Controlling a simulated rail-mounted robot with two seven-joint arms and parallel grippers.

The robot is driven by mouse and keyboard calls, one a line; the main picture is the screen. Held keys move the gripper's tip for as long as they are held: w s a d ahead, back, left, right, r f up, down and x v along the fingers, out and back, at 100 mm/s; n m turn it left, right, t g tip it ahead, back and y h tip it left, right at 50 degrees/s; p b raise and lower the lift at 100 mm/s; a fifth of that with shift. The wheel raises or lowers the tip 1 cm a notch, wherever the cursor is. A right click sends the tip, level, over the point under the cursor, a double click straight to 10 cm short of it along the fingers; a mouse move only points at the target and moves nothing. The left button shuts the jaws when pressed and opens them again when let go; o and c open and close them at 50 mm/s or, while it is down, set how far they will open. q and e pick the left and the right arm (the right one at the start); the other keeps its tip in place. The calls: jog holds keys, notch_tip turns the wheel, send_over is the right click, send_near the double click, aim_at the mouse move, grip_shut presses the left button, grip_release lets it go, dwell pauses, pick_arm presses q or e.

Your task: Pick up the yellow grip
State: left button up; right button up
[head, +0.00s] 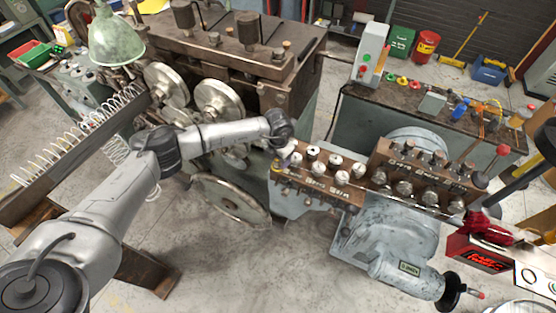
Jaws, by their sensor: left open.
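A small yellow piece (277,166), which looks like the yellow grip, shows at the left end of the rusty roller block in the head view. It is partly hidden and too small to make out its full shape. My left arm reaches in from the left, and its gripper (283,151) points down just above the yellow piece. The left gripper is open, and its fingers are small and hard to see. I cannot tell whether they touch the yellow piece.
The rusty roller block (315,178) with several pale rollers sits under my left wrist. A second roller block (425,170) stands to its right on the grey machine (385,235). A large handwheel (228,198) is at the left. A red display box (485,258) stands at right.

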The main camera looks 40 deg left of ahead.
pick_arm(q)
jog(key=shift+c, duration=0.4)
jog(key=c, duration=1.1)
jog(key=shift+r, duration=0.1)
grip_shut()
jog(key=shift+r, duration=0.1)
